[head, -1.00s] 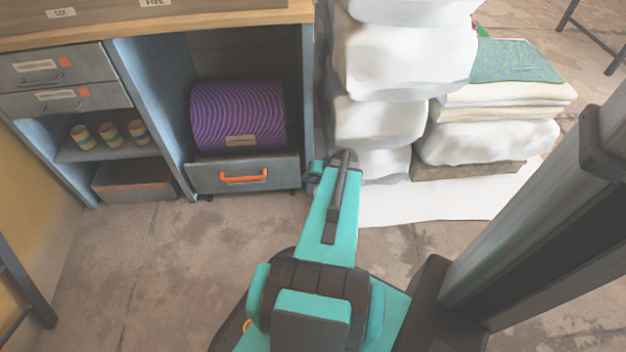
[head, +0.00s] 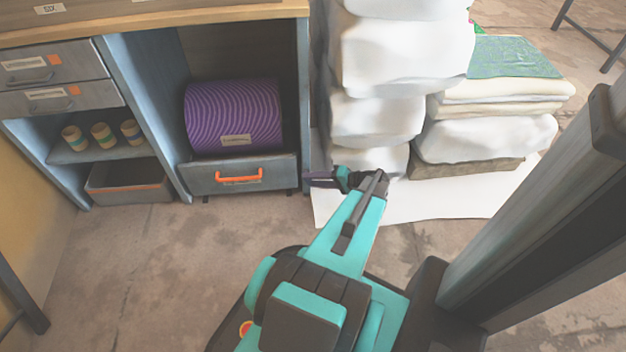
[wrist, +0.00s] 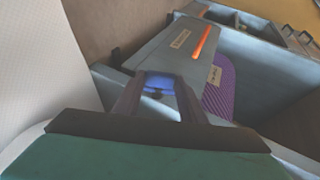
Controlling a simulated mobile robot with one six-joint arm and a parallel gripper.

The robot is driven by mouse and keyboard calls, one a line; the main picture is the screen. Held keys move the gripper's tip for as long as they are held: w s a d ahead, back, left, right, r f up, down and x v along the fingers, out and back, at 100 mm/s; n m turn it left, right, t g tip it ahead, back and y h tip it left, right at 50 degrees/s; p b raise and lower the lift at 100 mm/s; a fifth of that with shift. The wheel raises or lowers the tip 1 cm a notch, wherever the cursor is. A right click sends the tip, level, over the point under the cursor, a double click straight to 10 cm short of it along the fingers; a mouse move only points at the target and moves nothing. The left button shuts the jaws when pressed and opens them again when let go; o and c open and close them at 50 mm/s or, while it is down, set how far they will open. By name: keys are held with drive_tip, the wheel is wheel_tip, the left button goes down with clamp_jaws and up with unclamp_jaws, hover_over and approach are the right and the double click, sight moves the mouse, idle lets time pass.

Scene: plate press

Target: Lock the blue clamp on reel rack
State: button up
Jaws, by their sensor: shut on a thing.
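The blue clamp (wrist: 158,79) shows in the wrist view between my two fingertips, against the grey-blue side of the rack. My gripper (wrist: 160,90) is shut on it. The fingers hide part of the clamp, and I cannot tell whether its lever is locked. In the head view my gripper (head: 320,179) points left at the right side panel of the rack (head: 305,120), low down beside the drawer. The clamp cannot be made out there. The purple patterned reel (head: 234,115) sits in the rack's open bay.
A drawer with an orange handle (head: 239,178) is below the reel. Small striped spools (head: 102,135) stand on the left shelf. A tall stack of white bundles (head: 375,117) rises close beside my gripper, on a white sheet (head: 440,205). The floor (head: 130,260) in front is clear.

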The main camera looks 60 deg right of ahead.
drive_tip(key=shift+d+f+m+t+y+p, duration=0.1)
drive_tip(key=shift+f+m+t+y+p, duration=0.2)
drive_tip(key=shift+t, duration=0.65)
drive_tip(key=shift+f+m+t+y+p, duration=0.1)
drive_tip(key=shift+f+m+t+y, duration=0.25)
drive_tip(key=shift+t, duration=0.6)
drive_tip(key=shift+r, duration=0.1)
drive_tip(key=o, duration=1.1)
drive_tip(key=shift+c, duration=0.2)
drive_tip(key=shift+s, duration=0.1)
drive_tip(key=p+v, duration=0.4)
drive_tip(key=v, duration=0.9)
drive_tip(key=shift+s, duration=0.35)
drive_tip(key=shift+d, duration=0.1)
